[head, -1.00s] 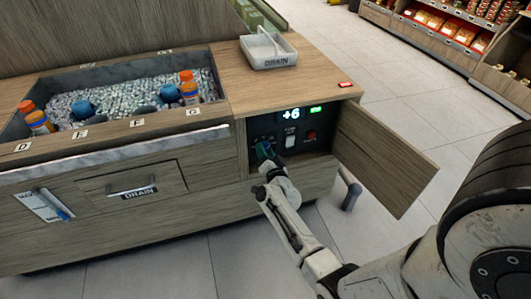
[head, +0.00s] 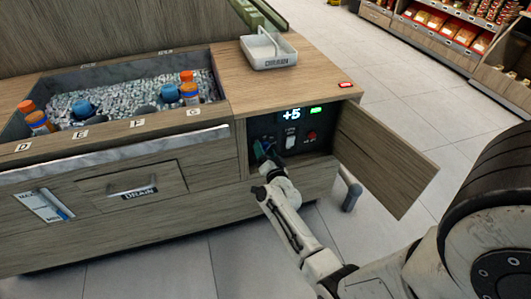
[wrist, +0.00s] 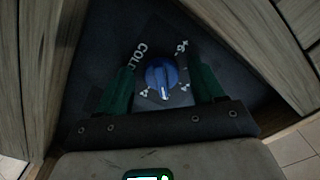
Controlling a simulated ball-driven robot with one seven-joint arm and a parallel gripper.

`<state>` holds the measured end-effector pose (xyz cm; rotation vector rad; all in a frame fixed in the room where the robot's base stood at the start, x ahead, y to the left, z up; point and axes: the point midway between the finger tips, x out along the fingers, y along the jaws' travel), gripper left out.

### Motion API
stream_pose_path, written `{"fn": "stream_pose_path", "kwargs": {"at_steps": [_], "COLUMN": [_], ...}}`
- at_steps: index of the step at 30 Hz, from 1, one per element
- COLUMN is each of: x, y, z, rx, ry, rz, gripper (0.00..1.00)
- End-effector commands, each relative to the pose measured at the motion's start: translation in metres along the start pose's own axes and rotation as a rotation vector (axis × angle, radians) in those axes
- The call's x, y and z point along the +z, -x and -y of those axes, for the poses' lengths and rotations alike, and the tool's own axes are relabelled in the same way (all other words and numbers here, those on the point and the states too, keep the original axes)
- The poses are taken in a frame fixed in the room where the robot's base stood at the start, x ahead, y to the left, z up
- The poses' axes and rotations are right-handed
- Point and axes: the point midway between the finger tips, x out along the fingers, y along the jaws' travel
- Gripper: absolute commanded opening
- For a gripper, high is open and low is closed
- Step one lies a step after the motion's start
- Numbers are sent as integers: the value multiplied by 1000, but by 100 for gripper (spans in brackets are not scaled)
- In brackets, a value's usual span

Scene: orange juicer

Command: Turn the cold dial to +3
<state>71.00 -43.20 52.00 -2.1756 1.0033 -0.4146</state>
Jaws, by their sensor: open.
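The blue cold dial (wrist: 161,76) sits on a dark panel in the wrist view, with "COLD" and scale marks printed around it. My gripper (wrist: 163,85) is open, with one green finger on each side of the dial; I cannot tell whether either finger touches it. In the head view my gripper (head: 265,153) reaches into the open control compartment and hides the dial.
A green light (head: 315,110), a white switch (head: 290,138) and a red button (head: 311,135) are on the panel. The open door (head: 385,160) stands to the right. A white drain tray (head: 268,50) sits on the counter above.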

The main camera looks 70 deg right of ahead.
Motion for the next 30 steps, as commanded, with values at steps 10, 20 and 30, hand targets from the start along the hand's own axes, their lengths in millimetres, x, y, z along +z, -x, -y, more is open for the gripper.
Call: {"fn": "stream_pose_path", "kwargs": {"at_steps": [10,20,30], "x": [-2,-1,0], "y": [33,92,108], "z": [3,1,0], "rx": [0,0,0], "ry": [2,1,0], "rz": [4,2,0], "gripper": [68,68,68]}}
